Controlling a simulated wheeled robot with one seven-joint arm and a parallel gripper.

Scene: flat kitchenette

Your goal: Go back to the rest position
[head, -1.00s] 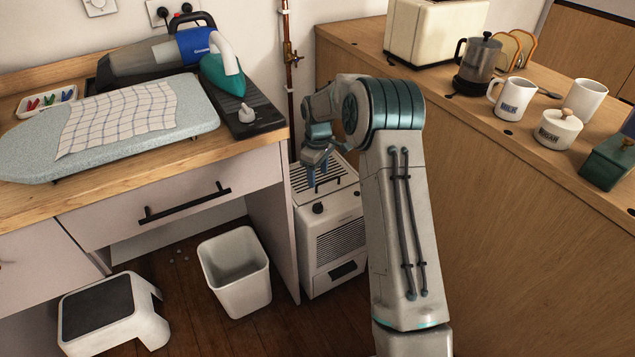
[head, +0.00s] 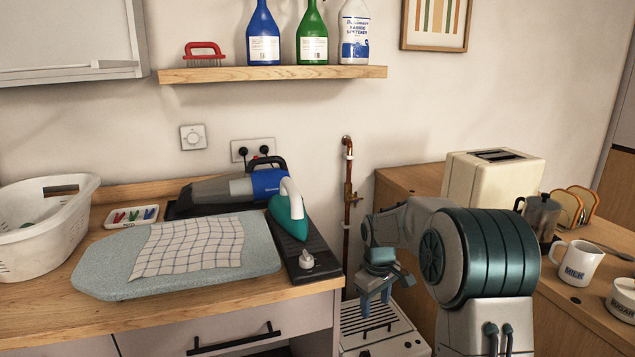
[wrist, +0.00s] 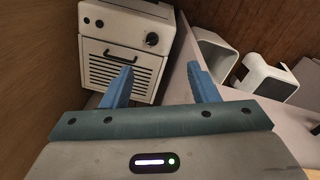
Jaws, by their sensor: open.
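My gripper (head: 376,292) hangs at the end of my folded arm, fingers pointing down, in front of the pipe and above the white heater. In the wrist view my gripper (wrist: 160,88) shows two blue fingers spread wide apart with nothing between them. The white heater (head: 385,330) stands on the floor between the two counters; it also shows in the wrist view (wrist: 122,60), beyond the fingers. No object is held.
The left counter (head: 200,303) bears an ironing board (head: 110,278) with a checked cloth, an iron (head: 288,215), a handheld vacuum (head: 222,187) and a laundry basket (head: 40,245). The right counter (head: 400,183) bears a toaster (head: 490,180) and a mug (head: 575,263). A copper pipe (head: 347,200) runs up the wall.

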